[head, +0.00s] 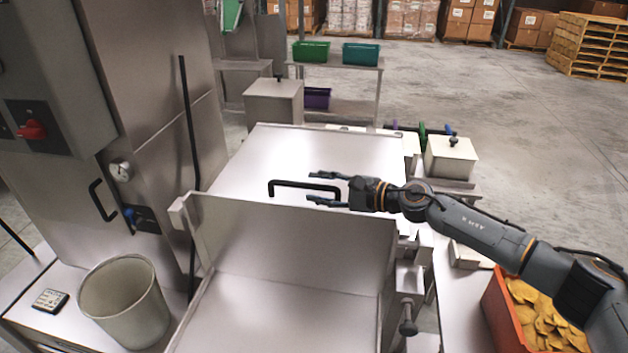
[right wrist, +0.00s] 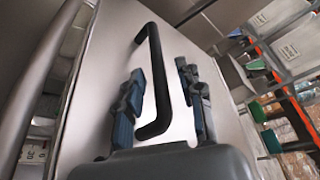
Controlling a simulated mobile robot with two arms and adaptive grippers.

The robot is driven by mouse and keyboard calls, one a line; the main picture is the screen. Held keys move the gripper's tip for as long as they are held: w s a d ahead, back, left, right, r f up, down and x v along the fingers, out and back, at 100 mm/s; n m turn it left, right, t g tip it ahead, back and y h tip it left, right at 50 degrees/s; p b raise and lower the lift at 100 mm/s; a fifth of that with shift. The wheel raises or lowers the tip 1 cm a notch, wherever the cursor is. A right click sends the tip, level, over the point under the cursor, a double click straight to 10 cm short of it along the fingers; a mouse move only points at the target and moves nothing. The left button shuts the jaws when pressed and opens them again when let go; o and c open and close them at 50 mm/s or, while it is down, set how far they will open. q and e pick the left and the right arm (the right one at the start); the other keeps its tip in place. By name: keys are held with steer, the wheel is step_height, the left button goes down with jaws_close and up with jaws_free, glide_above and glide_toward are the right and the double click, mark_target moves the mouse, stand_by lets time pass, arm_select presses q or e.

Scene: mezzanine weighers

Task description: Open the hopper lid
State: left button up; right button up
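The hopper lid (head: 325,150) is a broad pale steel panel behind an upright steel panel in the head view, and it looks closed. Its black bar handle (head: 290,183) stands near the lid's front edge. My right gripper (head: 311,187) is open at the right end of the handle, its fingers spread. In the right wrist view the handle (right wrist: 152,80) lies in the gap between the open fingers (right wrist: 160,72), on the lid (right wrist: 110,50). I cannot tell whether the fingers touch it. My left gripper is not in view.
The upright steel panel (head: 290,240) stands in front of the lid. A steel cabinet (head: 150,80) and a grey bin (head: 125,300) are at left. An orange crate of yellow chips (head: 500,310) is at lower right. Lidded boxes (head: 452,160) stand beyond my right arm.

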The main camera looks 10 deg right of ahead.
steer(key=shift+x, duration=0.85)
steer(key=shift+c, duration=0.2)
jaws_close()
steer(key=w+d+r+m+g+p, duration=0.1)
steer(key=w+r, duration=0.3)
steer(key=r, duration=0.6)
steer(key=w+d+r+m+g+p, duration=0.1)
steer(key=w+r, duration=0.3)
steer(key=r, duration=0.6)
steer(key=shift+w+d+m, duration=0.4)
steer(key=shift+m, duration=0.1)
